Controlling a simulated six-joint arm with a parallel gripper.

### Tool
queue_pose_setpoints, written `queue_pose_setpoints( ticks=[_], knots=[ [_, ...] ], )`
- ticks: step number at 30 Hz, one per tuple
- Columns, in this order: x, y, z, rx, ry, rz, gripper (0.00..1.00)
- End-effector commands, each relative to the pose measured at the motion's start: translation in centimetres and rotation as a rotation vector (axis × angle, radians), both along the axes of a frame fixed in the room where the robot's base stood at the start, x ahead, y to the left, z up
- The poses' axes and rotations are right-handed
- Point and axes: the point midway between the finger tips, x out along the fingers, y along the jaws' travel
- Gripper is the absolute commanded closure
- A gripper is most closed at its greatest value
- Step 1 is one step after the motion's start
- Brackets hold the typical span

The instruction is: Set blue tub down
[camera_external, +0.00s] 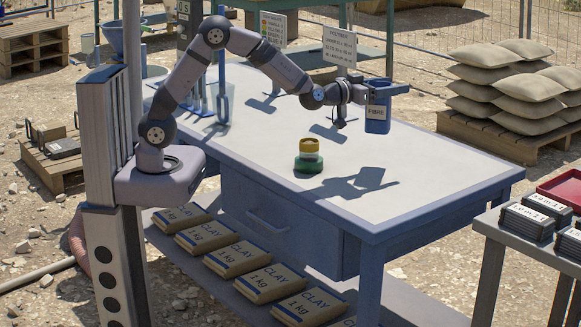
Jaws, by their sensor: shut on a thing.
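The blue tub (378,118) is a small blue container with a pale label on its side and a handle sticking out to the right at its top. My gripper (362,93) is shut on the tub at its left side and holds it upright above the white-topped table (440,165). A shadow of the gripper and tub falls on the table below, apart from the tub. The tub's inside and the exact finger contact are too small to tell.
The table's right part is clear. A side table (490,218) holds black boxes and a red tray.

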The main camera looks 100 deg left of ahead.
Motion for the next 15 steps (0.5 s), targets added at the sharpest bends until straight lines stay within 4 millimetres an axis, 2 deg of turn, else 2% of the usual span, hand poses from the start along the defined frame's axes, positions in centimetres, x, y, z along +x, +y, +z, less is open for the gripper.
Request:
queue_pose_setpoints(
  ticks=[2,7,15],
  knots=[
    [-0.5,1.0,0.6,0.002,-0.005,0.049,0.93],
    [-1.4,2.4,0.5,0.001,-0.003,0.122,0.93],
    [-1.9,2.8,0.1,0.002,-0.001,0.148,0.93]
  ],
)
